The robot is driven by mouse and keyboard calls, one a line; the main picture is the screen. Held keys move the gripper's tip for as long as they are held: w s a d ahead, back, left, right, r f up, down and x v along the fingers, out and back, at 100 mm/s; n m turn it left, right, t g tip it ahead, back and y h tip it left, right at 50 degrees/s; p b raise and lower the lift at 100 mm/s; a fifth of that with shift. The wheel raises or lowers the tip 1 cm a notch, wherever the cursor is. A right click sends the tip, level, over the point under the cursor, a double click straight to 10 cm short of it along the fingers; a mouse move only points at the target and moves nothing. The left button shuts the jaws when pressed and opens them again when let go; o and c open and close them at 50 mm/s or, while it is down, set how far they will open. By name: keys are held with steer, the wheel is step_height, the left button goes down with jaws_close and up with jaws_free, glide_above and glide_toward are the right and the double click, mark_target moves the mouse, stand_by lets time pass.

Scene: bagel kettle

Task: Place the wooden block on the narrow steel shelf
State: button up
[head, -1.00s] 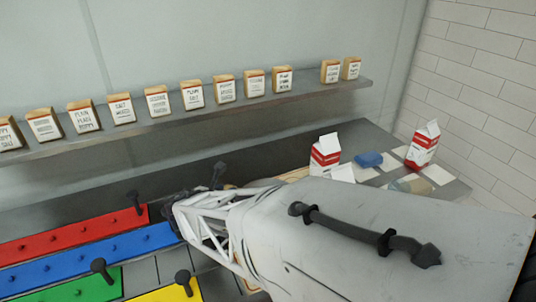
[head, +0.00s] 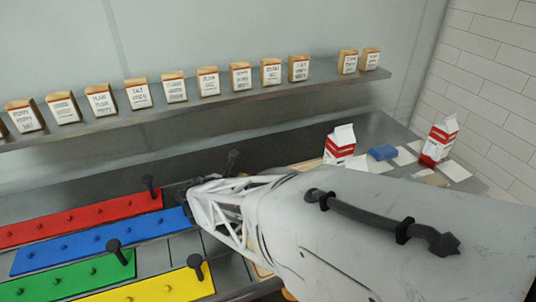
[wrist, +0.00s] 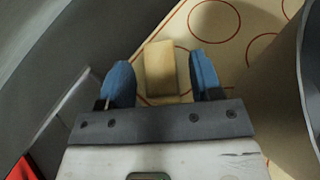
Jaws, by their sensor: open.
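The wooden block (wrist: 161,66) is a small pale tan piece in the wrist view. It rests on, or just above, a pale board (wrist: 185,28) marked with red circles. My gripper (wrist: 161,82) is open, with one blue finger on each side of the block and a gap visible on both sides. In the head view my arm hides the block. The narrow steel shelf (head: 222,106) runs along the back wall, with a row of labelled paper packets (head: 240,77) on it.
Red (head: 75,218), blue (head: 100,247), green (head: 70,278) and yellow (head: 160,290) strips with dark knobs lie at the left. Two red-and-white cartons (head: 339,147) and a blue item (head: 382,152) stand at the right. A grey curved surface (wrist: 309,70) rises at the wrist view's right.

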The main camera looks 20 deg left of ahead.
steer(key=shift+r, duration=0.15)
steer(key=v, duration=1.2)
steer(key=shift+o, duration=0.5)
steer(key=shift+t, duration=0.4)
steer(key=shift+w+d+f, duration=0.1)
steer(key=shift+w+f, duration=0.7)
steer(key=shift+f, duration=0.25)
steer(key=shift+w+f, duration=0.85)
steer(key=shift+f, duration=0.2)
steer(key=shift+x, duration=1.25)
steer(key=shift+w, duration=0.1)
